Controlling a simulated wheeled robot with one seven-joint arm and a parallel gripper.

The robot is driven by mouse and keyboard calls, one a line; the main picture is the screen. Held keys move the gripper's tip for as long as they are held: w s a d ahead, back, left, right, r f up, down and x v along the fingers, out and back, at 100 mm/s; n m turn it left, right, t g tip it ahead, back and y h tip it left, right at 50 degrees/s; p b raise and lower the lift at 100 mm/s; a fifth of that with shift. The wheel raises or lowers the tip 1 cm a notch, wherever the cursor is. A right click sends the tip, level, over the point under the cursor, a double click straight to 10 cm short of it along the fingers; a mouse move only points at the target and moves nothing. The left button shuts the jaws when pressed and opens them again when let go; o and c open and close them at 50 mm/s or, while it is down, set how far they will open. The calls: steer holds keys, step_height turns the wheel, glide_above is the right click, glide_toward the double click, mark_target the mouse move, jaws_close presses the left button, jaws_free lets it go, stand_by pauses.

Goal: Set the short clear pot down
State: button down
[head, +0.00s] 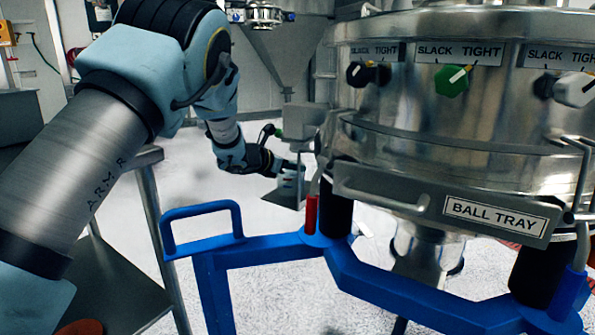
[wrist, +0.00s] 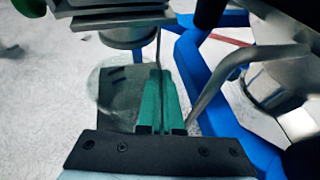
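The short clear pot (wrist: 105,92) shows in the wrist view as a faint, see-through round shape just left of my gripper's green fingers. A dark grey plate shows through and beside it; I cannot tell whether the pot touches the plate. My gripper (wrist: 161,82) has its fingers close together and looks shut on the pot's near side wall, though the contact itself is hidden. In the head view my gripper (head: 291,168) is small and far off, beside the left side of the steel sifter; the pot is hard to make out there.
The steel sifter (head: 450,130) with its knobs and ball tray label (head: 495,216) fills the right. A blue frame (head: 270,250) stands below it. In the wrist view, a bent metal rod (wrist: 225,75) runs close on the right. Pale floor lies open to the left.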

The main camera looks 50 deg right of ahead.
steer(key=shift+d+f, duration=0.15)
steer(key=shift+f, duration=0.4)
steer(key=shift+f+b, duration=0.15)
steer(key=shift+b, duration=0.15)
steer(key=c, duration=1.1)
jaws_free()
steer(key=shift+r, duration=0.2)
steer(key=v, duration=1.2)
